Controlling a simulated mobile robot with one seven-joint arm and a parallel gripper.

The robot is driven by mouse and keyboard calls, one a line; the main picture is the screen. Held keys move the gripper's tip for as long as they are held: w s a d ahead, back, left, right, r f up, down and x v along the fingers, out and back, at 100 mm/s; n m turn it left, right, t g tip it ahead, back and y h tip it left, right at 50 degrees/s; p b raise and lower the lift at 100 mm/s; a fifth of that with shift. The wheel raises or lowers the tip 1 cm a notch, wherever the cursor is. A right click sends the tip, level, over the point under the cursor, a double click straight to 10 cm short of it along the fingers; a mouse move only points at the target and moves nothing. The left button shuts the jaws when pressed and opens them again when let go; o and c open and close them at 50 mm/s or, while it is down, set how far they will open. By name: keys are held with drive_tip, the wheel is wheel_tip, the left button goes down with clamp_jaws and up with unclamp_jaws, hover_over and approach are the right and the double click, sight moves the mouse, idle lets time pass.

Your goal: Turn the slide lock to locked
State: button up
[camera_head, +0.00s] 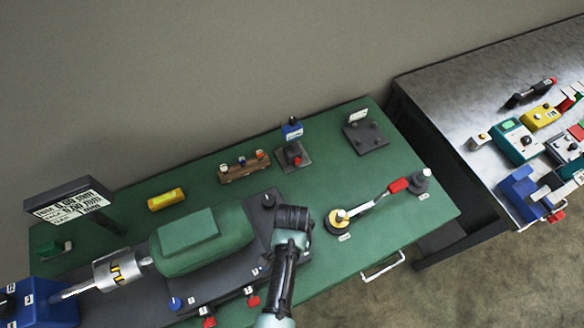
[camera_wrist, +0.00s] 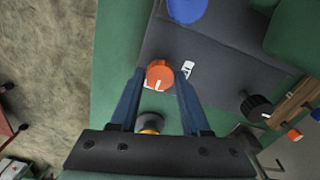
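My gripper (camera_wrist: 160,75) points down over the dark machine base plate (camera_wrist: 215,65). Its two blue fingers are apart, one on each side of a round orange-red knob (camera_wrist: 160,73) with a white mark. No clear contact shows, and I cannot tell the fingers' height over the knob. A small white label (camera_wrist: 188,68) lies beside the knob. No readable lock wording shows, so I cannot confirm that this knob is the slide lock. In the head view my gripper (camera_head: 291,213) and arm cover this area, and the knob is hidden there.
A black knob (camera_wrist: 257,105) stands on the plate near a brown rack (camera_head: 243,167). The green machine body (camera_head: 200,240) is to the left. A yellow-based post (camera_head: 340,218) with a red-handled lever stands to the right. The green table (camera_head: 430,205) has free room on its right.

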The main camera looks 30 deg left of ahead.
drive_tip(key=o, duration=0.3)
wheel_tip(320, 180, up, 13)
drive_tip(key=shift+b, duration=0.45)
idle(0.7)
